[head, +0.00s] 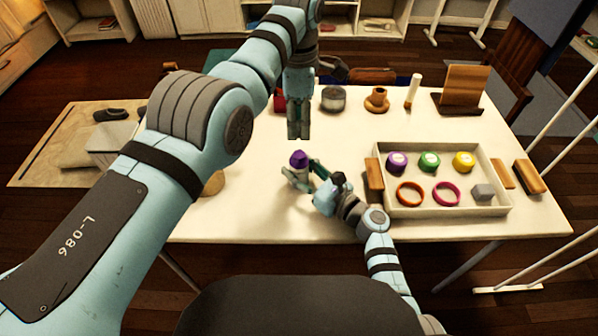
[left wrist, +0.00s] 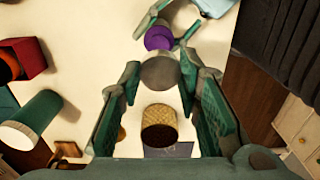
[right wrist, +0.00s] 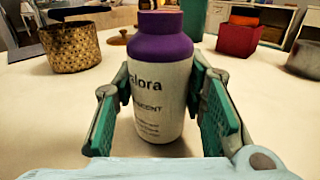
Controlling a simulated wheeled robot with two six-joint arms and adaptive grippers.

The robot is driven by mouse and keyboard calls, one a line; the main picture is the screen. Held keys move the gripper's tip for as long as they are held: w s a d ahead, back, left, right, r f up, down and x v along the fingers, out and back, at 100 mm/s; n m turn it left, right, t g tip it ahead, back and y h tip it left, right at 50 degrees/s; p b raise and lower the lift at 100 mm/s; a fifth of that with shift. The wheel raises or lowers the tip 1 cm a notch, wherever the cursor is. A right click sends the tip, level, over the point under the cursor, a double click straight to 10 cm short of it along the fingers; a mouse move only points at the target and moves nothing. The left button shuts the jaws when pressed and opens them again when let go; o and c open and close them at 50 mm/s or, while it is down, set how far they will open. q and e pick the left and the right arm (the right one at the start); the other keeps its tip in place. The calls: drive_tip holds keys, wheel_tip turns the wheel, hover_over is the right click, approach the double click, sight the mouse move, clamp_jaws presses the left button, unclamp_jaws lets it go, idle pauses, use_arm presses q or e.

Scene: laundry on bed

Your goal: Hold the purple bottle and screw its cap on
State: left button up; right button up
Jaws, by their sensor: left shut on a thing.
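The purple bottle (head: 299,159) stands upright near the table's front. My right gripper (head: 306,174) comes in from the side, with fingertips against both sides of the bottle. My left gripper (head: 298,136) points down above the bottle, with a visible gap. In the left wrist view its fingertips are closed on a grey-brown round piece (left wrist: 160,72), which looks like the cap. The purple bottle top (left wrist: 158,38) shows just beyond it, partly covered.
A white tray (head: 447,212) with coloured round pieces, rings and a grey block lies to the right. Wooden blocks flank it. A woven basket (right wrist: 70,47) stands near the bottle. A red box (right wrist: 239,36) and grey tin (head: 333,99) stand farther back.

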sight(299, 155)
clamp_jaws()
use_arm(q)
wheel_tip(299, 155, down, 5)
drive_tip(key=n, duration=0.4)
drive_tip(key=n, duration=0.1)
drive_tip(key=f+n, duration=0.1)
drive_tip(key=n, duration=0.1)
drive_tip(key=shift+f+n, duration=0.25)
drive_tip(key=shift+n, duration=0.05)
drive_tip(key=shift+f, duration=0.1)
drive_tip(key=shift+n, duration=0.3)
drive_tip(key=shift+f+n, duration=0.3)
drive_tip(key=shift+n, duration=0.45)
drive_tip(key=shift+f+n, duration=0.3)
drive_tip(key=shift+n, duration=0.45)
drive_tip(key=m, duration=0.6)
drive_tip(key=shift+m, duration=0.3)
